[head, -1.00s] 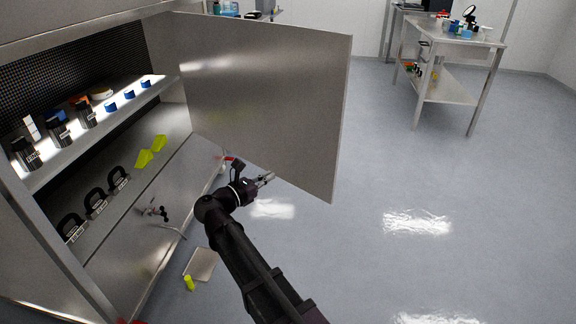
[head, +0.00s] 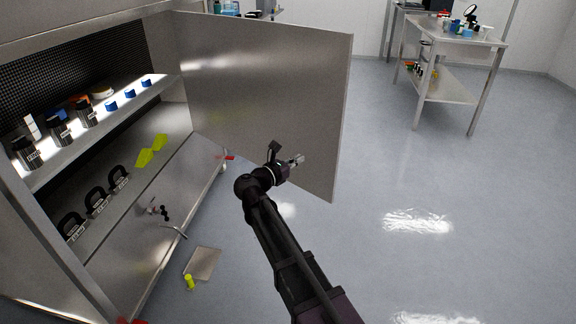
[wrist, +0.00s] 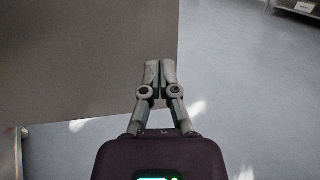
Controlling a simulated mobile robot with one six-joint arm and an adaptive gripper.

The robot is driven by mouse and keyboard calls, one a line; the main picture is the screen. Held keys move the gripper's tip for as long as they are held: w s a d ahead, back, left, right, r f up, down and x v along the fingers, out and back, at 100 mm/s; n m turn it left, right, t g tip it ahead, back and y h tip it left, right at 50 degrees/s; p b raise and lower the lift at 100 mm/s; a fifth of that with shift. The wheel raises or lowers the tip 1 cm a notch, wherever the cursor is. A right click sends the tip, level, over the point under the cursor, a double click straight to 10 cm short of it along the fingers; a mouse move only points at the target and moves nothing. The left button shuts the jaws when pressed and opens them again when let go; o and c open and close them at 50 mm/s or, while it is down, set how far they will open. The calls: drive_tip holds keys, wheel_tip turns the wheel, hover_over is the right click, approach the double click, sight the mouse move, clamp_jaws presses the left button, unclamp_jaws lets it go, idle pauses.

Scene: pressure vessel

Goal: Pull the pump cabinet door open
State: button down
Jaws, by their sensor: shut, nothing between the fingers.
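The large grey metal door (head: 265,95) of the cabinet (head: 75,210) stands swung well out from the opening, so the shelves inside show. My gripper (head: 298,160) is shut and empty, in front of the door's lower part near its free edge. In the wrist view the closed fingertips (wrist: 160,72) overlap the door panel (wrist: 85,60) close to its vertical edge; I cannot tell whether they touch it. No handle shows on the visible door face.
Inside the cabinet are dark jars (head: 58,130), black padlock-shaped items (head: 96,202) and yellow pieces (head: 145,157). A flat plate (head: 202,263) and a yellow cylinder (head: 190,282) lie on the floor. A steel table (head: 450,92) stands at back right; the floor between is clear.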

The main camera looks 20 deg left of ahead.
drive_tip(key=shift+x, duration=1.15)
drive_tip(key=shift+w, duration=0.1)
